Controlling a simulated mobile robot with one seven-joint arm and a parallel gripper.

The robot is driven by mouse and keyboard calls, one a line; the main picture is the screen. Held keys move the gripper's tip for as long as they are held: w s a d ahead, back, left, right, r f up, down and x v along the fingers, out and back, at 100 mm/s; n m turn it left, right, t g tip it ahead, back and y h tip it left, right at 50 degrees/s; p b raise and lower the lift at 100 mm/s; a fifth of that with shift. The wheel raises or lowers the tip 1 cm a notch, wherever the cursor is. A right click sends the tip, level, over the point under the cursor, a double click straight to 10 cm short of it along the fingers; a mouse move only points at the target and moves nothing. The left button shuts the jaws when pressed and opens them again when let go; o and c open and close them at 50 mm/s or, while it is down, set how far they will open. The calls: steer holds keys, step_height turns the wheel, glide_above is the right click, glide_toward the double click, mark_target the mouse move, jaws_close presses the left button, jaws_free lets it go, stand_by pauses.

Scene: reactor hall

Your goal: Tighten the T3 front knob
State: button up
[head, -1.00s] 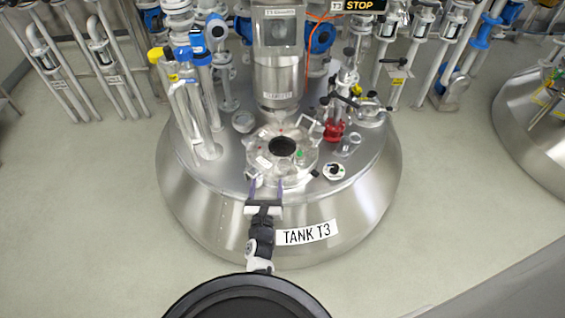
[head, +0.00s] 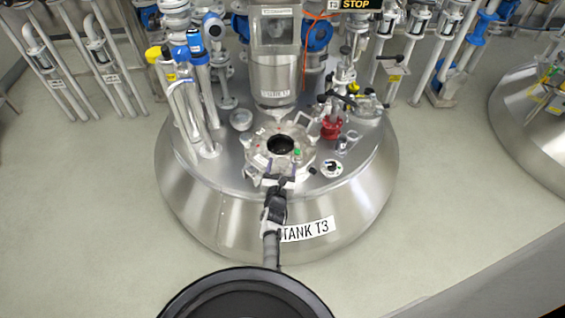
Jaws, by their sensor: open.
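Tank T3 (head: 222,205) is a large steel vessel with its name on a white label (head: 304,230). On its top is a round manhole cover (head: 262,147) with a dark opening in the middle and several small fittings around its rim. My gripper (head: 269,178) is at the front rim of this cover, reaching in from below in the head view. Its fingers overlap the front fittings, so the front knob is hidden or too small to make out. I cannot tell whether the fingers touch it.
A steel column (head: 277,75) rises behind the cover. Pipes with blue and yellow caps (head: 190,85) stand at the left. A red valve (head: 331,128) and other fittings stand at the right. A round fitting (head: 331,168) lies right of the cover. The floor (head: 90,220) is clear.

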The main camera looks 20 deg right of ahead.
steer(key=shift+w+d, duration=0.3)
steer(key=shift+w, duration=0.25)
steer(key=shift+c, duration=0.5)
steer(key=c, duration=0.9)
